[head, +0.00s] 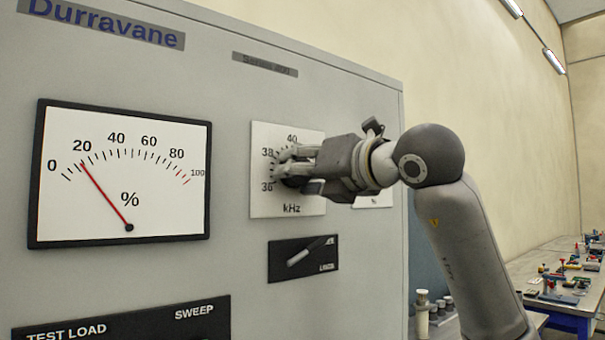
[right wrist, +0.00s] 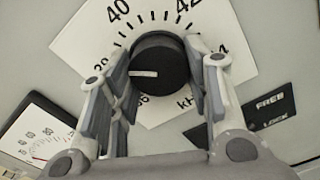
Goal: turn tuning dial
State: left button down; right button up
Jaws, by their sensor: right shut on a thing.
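The tuning dial is a round black knob (right wrist: 160,62) with a white pointer line, in the middle of a white kHz scale plate (head: 262,205). In the right wrist view the pointer line points to the left of the picture. My right gripper (head: 288,168) has its fingers on either side of the knob and is shut on it; they also show in the right wrist view (right wrist: 166,75). In the head view the hand mostly hides the knob and part of the scale. My left gripper is in neither view.
A large % meter (head: 120,180) on the grey panel (head: 225,100) has its red needle near 20. Below the dial is a FREE/LOCK lever (head: 298,257), tilted towards the FREE label. A TEST LOAD/SWEEP plate (head: 130,322) is at lower left. A workbench (head: 545,262) stands at right.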

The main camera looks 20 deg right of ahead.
jog(key=shift+r, duration=0.15)
jog(key=o, duration=1)
jog(key=shift+s, duration=0.1)
jog(key=v, duration=1.2)
